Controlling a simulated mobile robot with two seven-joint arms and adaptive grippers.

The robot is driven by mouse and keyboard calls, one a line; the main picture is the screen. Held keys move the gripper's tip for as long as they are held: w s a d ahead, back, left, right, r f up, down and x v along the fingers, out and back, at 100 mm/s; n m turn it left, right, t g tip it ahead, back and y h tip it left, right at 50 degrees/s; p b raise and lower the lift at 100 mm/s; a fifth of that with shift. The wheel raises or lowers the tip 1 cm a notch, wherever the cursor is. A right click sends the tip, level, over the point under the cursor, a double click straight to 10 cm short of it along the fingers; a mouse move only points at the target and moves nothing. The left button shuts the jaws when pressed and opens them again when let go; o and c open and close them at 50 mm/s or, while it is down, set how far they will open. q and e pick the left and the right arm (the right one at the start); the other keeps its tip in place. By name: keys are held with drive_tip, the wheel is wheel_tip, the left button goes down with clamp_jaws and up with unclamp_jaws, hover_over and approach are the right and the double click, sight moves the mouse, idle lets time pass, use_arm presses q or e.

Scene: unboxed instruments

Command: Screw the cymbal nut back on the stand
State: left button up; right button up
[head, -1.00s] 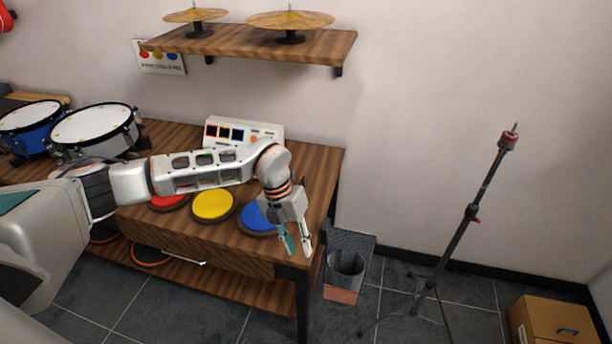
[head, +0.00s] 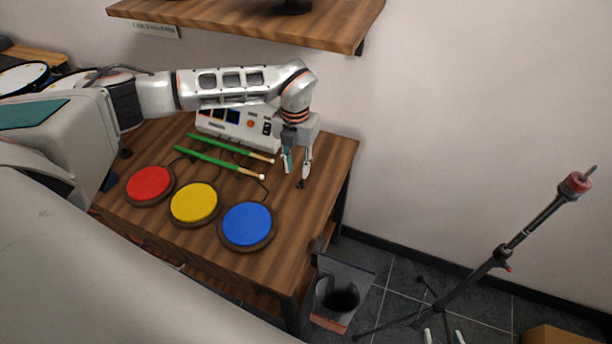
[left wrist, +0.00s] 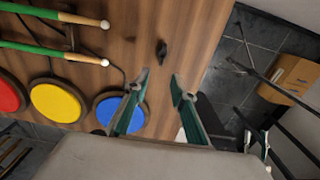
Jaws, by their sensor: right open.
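A small black piece (head: 300,184), which looks like the cymbal nut, lies on the table near its right edge. It also shows in the left wrist view (left wrist: 161,52), just beyond my fingertips. My left gripper (head: 296,174) is open and empty above the table, close to this piece; its fingers (left wrist: 161,85) are apart with only wood between them. The cymbal stand (head: 500,255) stands on the floor at the right, with a red piece and a bare thin rod at its top. My right gripper (head: 443,337) just shows its open fingertips at the bottom edge.
Two green drumsticks (head: 218,162) and red, yellow and blue pads (head: 248,224) lie on the table (head: 325,160). A white console (head: 238,125) stands behind. A wooden shelf (head: 250,20) hangs above. A dark bin (head: 340,290) and a cardboard box (head: 560,336) are on the floor.

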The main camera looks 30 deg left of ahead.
sight(298, 187)
use_arm(q)
drive_tip(key=shift+s+f, duration=0.1)
drive_tip(key=shift+f, duration=1.15)
wheel_tip(298, 187, down, 5)
drive_tip(key=shift+f, duration=0.1)
clamp_jaws()
